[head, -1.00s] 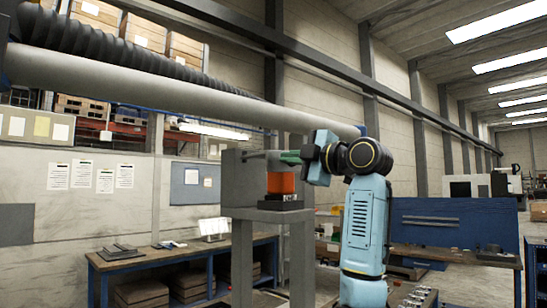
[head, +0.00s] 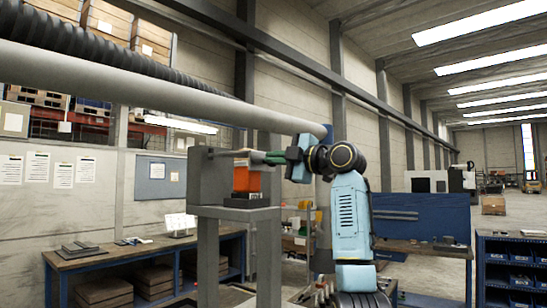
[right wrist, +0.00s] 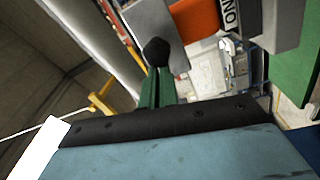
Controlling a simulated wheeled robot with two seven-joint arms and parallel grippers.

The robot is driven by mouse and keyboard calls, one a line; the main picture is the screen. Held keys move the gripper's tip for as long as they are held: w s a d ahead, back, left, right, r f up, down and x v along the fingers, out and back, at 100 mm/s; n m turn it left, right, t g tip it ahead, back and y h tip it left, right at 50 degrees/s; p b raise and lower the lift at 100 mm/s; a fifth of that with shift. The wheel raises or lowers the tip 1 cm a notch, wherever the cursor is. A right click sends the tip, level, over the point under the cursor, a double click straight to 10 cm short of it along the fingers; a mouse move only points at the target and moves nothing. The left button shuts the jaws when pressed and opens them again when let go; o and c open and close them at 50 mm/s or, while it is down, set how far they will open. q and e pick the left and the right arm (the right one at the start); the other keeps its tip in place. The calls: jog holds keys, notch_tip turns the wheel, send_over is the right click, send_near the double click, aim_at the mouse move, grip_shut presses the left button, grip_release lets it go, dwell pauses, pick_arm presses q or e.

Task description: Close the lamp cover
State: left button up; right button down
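A grey housing (head: 210,176) with an orange block (head: 246,178) at its side stands on a grey stand. The orange part (right wrist: 195,18) also shows in the right wrist view, beside a grey plate with a black knob (right wrist: 155,51). I cannot tell for certain which piece is the lamp cover. My right gripper (head: 268,157) is just above and right of the orange block. Its green fingers (right wrist: 157,88) look shut, a thin gap between them, tips at the knob. Whether they touch it is unclear. My left gripper is not in view.
A long pale tube (head: 150,92) and a ribbed dark hose cross the upper left. A workbench (head: 150,250) with crates beneath stands behind the stand. A blue panel (head: 420,220) and a blue bin shelf (head: 510,262) are at right. Open floor lies at the far right.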

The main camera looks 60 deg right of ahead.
jog(key=shift+d, duration=0.2)
jog(key=shift+a+r, duration=0.1)
jog(key=shift+a, duration=0.35)
jog(key=s+b, duration=0.3)
jog(key=s, duration=0.6)
jog(key=shift+s+a, duration=0.25)
jog(key=shift+a, duration=0.05)
jog(key=shift+d, duration=0.1)
